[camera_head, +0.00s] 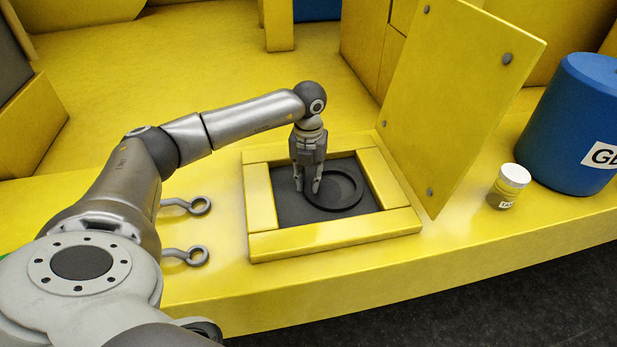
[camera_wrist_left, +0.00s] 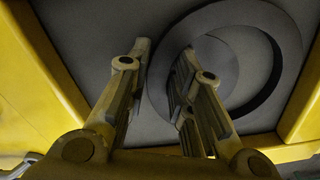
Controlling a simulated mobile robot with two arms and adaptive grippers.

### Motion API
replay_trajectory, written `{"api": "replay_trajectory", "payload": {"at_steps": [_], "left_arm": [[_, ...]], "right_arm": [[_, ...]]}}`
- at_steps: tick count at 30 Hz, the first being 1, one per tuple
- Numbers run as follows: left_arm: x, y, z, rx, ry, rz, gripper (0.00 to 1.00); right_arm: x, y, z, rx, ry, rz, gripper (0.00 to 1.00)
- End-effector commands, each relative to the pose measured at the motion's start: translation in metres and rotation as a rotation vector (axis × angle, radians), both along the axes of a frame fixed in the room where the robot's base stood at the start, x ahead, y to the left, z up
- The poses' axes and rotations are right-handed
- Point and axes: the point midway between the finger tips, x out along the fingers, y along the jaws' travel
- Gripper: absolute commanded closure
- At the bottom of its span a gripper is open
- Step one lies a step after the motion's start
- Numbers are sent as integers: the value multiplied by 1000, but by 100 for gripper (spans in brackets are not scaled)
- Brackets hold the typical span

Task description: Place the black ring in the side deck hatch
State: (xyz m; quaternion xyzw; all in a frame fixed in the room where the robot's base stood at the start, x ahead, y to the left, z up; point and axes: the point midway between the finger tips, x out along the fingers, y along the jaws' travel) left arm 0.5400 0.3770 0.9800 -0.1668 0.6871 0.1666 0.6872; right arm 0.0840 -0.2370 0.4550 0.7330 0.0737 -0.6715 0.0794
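The black ring (camera_head: 350,204) is inside the square side deck hatch (camera_head: 333,239), over its dark floor, and looks about level. I cannot tell whether it touches the floor. My left gripper (camera_head: 307,190) points down into the hatch at the ring's left side. In the left wrist view, its fingers (camera_wrist_left: 162,58) stand on either side of the wall of the ring (camera_wrist_left: 289,45), one outside and one inside, and look closed on it. The contact is partly hidden by the fingers. The hatch lid (camera_head: 455,100) stands open on the right. My right gripper is not in view.
A small jar with a white lid (camera_head: 514,175) and a blue cylinder (camera_head: 575,120) stand on the deck to the right.

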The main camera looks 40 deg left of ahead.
Motion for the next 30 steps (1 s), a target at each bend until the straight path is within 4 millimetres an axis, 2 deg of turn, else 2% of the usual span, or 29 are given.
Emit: {"api": "replay_trajectory", "payload": {"at_steps": [3,11,15,17,30], "left_arm": [[0,0,0,0,0,0,63],[0,0,1,0,0,0,63],[1,0,8,0,-2,0,63],[1,0,16,0,-4,0,63],[1,-1,104,-1,-4,0,63]], "right_arm": [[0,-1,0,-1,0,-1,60],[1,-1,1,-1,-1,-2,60],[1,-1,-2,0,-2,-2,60],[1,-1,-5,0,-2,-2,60],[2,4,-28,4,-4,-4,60]]}}
